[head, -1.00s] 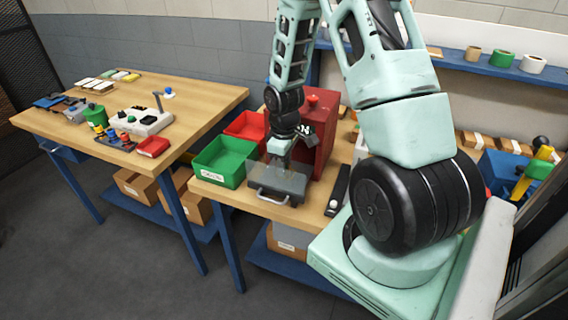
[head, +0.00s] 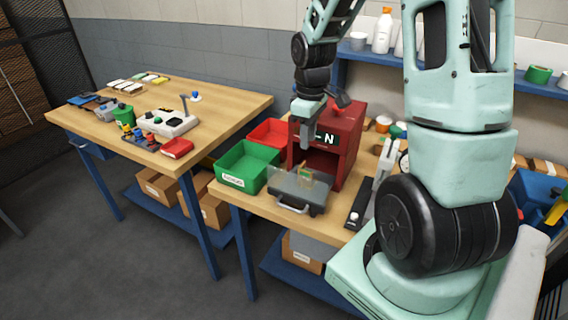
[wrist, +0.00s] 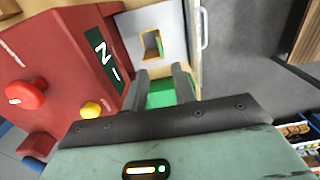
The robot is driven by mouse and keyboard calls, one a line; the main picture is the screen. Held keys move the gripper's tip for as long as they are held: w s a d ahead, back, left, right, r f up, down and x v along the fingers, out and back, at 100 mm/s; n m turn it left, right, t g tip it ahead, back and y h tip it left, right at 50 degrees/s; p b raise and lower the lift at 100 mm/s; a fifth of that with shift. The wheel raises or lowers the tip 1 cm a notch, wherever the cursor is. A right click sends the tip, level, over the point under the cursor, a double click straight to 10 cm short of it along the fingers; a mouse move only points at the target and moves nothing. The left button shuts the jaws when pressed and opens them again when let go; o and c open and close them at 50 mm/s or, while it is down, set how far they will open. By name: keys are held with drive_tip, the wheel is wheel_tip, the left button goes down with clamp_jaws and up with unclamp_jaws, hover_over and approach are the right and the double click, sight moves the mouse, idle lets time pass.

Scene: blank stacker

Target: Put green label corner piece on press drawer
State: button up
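My gripper (head: 306,145) is above the drawer, in front of the press.
The red press (head: 343,139) with its display stands right behind the drawer. A green bin (head: 231,181) and a red bin (head: 258,134) are left of it. A black strip (head: 358,206) lies on the right. Another table (head: 221,104) with parts stands left across a gap.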

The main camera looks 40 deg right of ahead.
drive_tip(key=s+a+r+n, duration=0.2)
drive_tip(key=a+r, duration=0.1)
drive_tip(key=a, duration=1.7)
drive_tip(key=s+a+r+n, duration=0.1)
drive_tip(key=s+a+n, duration=0.1)
drive_tip(key=s+a, duration=1.2)
drive_tip(key=shift+s+r+y, duration=0.3)
drive_tip(key=shift+s+r, duration=0.05)
drive_tip(key=shift+s, duration=0.5)
drive_tip(key=shift+f, duration=0.1)
drive_tip(key=shift+f+b, duration=0.25)
drive_tip(key=shift+b, duration=0.1)
